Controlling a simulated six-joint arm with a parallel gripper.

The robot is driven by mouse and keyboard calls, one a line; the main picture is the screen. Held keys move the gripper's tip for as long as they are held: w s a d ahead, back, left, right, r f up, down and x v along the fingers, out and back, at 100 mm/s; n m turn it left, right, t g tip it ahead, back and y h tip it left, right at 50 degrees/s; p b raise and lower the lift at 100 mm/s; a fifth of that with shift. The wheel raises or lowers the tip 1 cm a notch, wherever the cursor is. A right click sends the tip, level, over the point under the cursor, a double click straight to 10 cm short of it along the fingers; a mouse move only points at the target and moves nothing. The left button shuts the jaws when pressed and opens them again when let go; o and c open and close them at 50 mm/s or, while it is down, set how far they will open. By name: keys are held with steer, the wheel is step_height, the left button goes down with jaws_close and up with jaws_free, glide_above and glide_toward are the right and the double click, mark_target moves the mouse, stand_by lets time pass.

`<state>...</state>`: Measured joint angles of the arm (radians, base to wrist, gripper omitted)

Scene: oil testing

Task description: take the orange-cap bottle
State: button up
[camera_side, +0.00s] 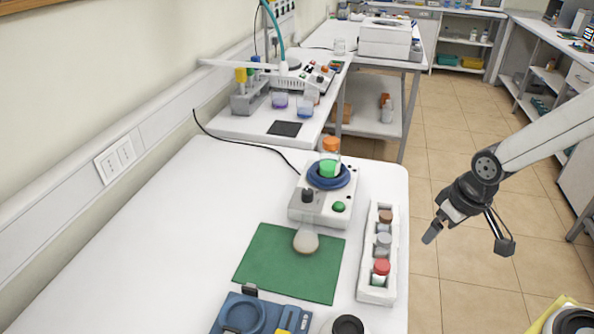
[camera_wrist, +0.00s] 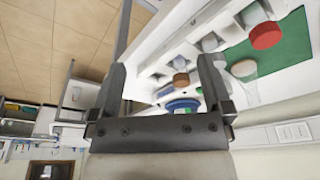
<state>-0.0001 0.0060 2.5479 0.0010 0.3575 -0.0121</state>
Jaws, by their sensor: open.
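The orange-cap bottle (camera_side: 330,164) stands upright in the blue ring (camera_side: 343,183) on top of a white device. It has a bright orange cap and green contents. My gripper (camera_side: 433,233) is to the right of the bottle, beyond the table's right edge and apart from it. In the wrist view my gripper (camera_wrist: 163,67) is open, with nothing held between its two dark fingers. The blue ring also shows there (camera_wrist: 183,105), but I cannot make out the orange-cap bottle clearly.
A white rack (camera_side: 391,248) with several capped bottles stands along the table's right edge, between my gripper and a green mat (camera_side: 265,258). A blue tray (camera_side: 258,316) lies at the front. The table's left side is clear.

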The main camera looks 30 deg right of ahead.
steer(key=w+a+r+n+g, duration=0.15)
steer(key=w+n, duration=0.25)
steer(key=w, duration=0.5)
steer(key=w+d+r+n, duration=0.1)
steer(key=w+r+n, duration=0.25)
steer(key=w, duration=0.55)
steer(key=n+y, duration=0.2)
steer(key=n, duration=0.7)
glide_toward(333, 140)
steer(key=shift+g, duration=0.45)
steer(key=f, duration=0.2)
steer(key=a+f, duration=0.1)
steer(key=f, duration=0.2)
steer(key=shift+s, duration=0.1)
steer(key=shift+w+r+n, duration=0.2)
steer(key=shift+w+n, duration=0.35)
steer(key=shift+n, duration=0.1)
steer(key=shift+f, duration=0.1)
steer(key=shift+a+f, duration=0.25)
steer(key=shift+f, duration=0.95)
steer(key=shift+f, duration=0.1)
steer(key=shift+w+a+f, duration=0.1)
steer(key=shift+a+f, duration=0.05)
steer(key=shift+f, duration=1.1)
steer(key=shift+a+f, duration=0.15)
steer(key=shift+f, duration=1.1)
steer(key=shift+c, duration=0.2)
